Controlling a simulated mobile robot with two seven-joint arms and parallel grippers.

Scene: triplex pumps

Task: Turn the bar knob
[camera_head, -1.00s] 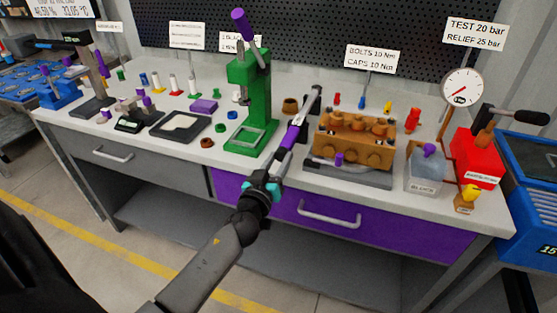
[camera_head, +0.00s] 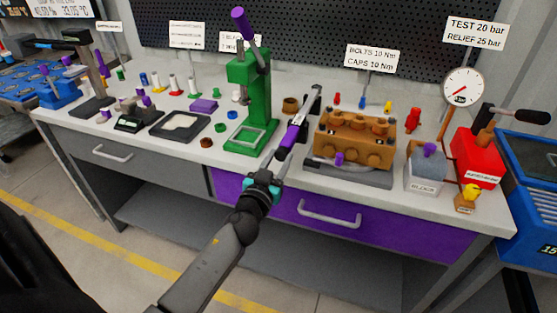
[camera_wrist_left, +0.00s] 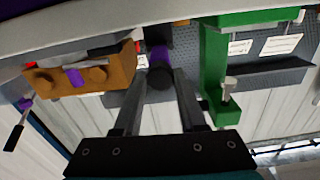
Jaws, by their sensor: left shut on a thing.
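My left gripper (camera_head: 284,150) is shut on a long wrench-like tool (camera_head: 300,118) with a purple grip and a dark far end. The tool slants up and away over the bench, between the green press and the brown pump block. In the left wrist view, the dark end of its handle (camera_wrist_left: 160,77) sits between the two fingers. I cannot tell which is the bar knob. My right gripper is out of view.
The brown pump block (camera_head: 352,140) stands close right of the tool, and the green press (camera_head: 248,95) close left. A pressure gauge (camera_head: 463,87) and red hand pump (camera_head: 478,155) stand at the right. The bench's front strip is mostly clear.

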